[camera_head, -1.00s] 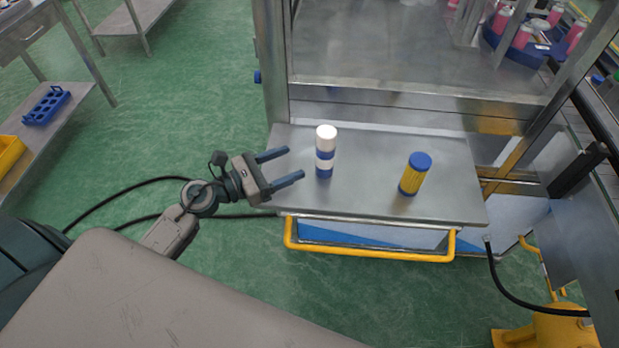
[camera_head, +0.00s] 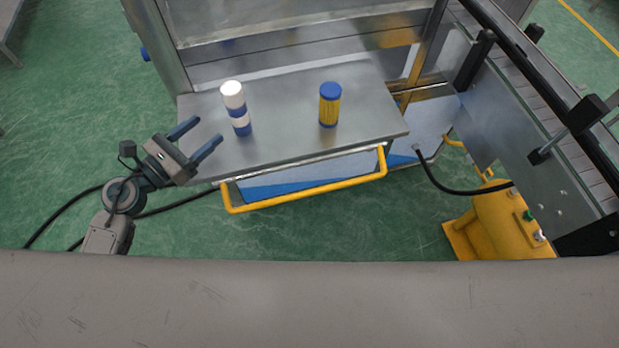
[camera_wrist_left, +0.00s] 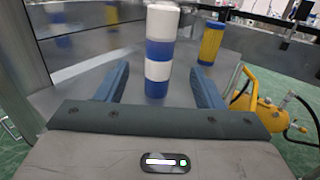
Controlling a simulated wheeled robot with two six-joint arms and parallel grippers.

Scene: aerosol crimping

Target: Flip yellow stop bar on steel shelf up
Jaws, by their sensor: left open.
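The yellow stop bar (camera_head: 308,194) hangs along the front of the steel shelf (camera_head: 290,150), below its front edge. It is a U-shaped tube with an end at each side. My left gripper (camera_head: 207,131) is open at the shelf's left end, its fingers pointing at a white and blue can (camera_head: 236,106) standing upright on the shelf. In the left wrist view the can (camera_wrist_left: 160,52) stands beyond and between the open fingers (camera_wrist_left: 160,90), with nothing held. My right gripper is not in view.
A yellow can with a blue cap (camera_head: 329,105) stands upright on the shelf's right half. A yellow foot pedal unit (camera_head: 500,222) is on the floor at right, with a black hose (camera_head: 450,188). A conveyor (camera_head: 550,90) runs at the right. Green floor is open at left.

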